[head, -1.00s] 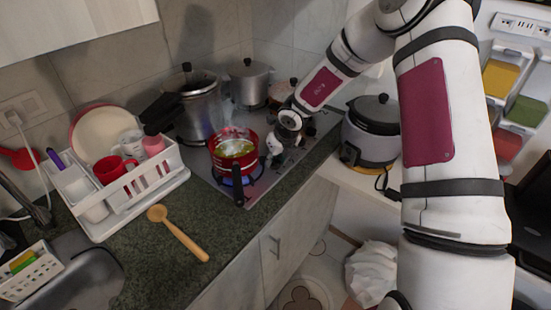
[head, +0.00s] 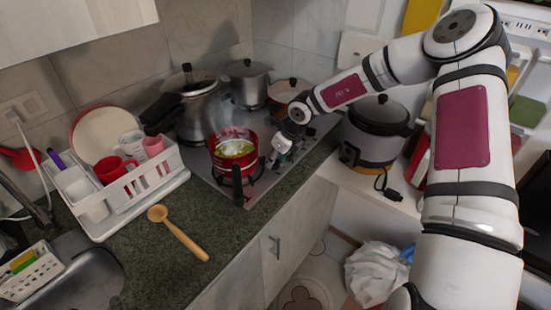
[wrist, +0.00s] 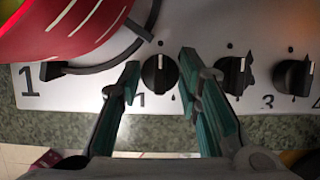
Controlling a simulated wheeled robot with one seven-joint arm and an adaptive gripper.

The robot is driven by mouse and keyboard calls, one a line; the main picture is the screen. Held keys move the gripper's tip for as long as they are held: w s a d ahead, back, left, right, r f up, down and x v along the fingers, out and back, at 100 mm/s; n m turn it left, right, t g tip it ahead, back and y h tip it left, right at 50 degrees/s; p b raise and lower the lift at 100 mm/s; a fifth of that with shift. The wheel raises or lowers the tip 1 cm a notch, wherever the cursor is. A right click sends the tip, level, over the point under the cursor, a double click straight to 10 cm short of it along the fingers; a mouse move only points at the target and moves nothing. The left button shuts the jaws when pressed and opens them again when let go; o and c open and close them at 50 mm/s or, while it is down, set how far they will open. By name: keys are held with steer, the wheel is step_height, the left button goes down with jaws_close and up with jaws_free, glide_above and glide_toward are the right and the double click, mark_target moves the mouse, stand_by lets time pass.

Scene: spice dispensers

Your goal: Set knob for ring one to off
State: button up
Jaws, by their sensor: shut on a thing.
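The black knob for ring one (wrist: 160,73) is on the pale front panel in the wrist view, its white mark pointing straight up. A "1" is printed below and left of it. In the head view my gripper (head: 274,158) is at the stove's front edge, right of the red pot (head: 233,152). The red pot stands on the front burner. No flame shows under it. The knob is too small to make out there.
Neighbouring knobs (wrist: 236,74) (wrist: 293,75) stand close right of my right finger. The red pot (wrist: 55,28) is close at upper left. A pressure cooker (head: 201,105), other pots (head: 249,82) and a rice cooker (head: 374,130) stand around. A wooden spoon (head: 180,235) lies on the counter.

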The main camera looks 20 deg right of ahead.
steer(key=shift+s, duration=0.1)
steer(key=o, duration=1.1)
steer(key=shift+r, duration=0.1)
steer(key=shift+d+r, duration=0.15)
steer(key=shift+r, duration=0.1)
steer(key=v, duration=1.1)
steer(key=shift+r, duration=0.15)
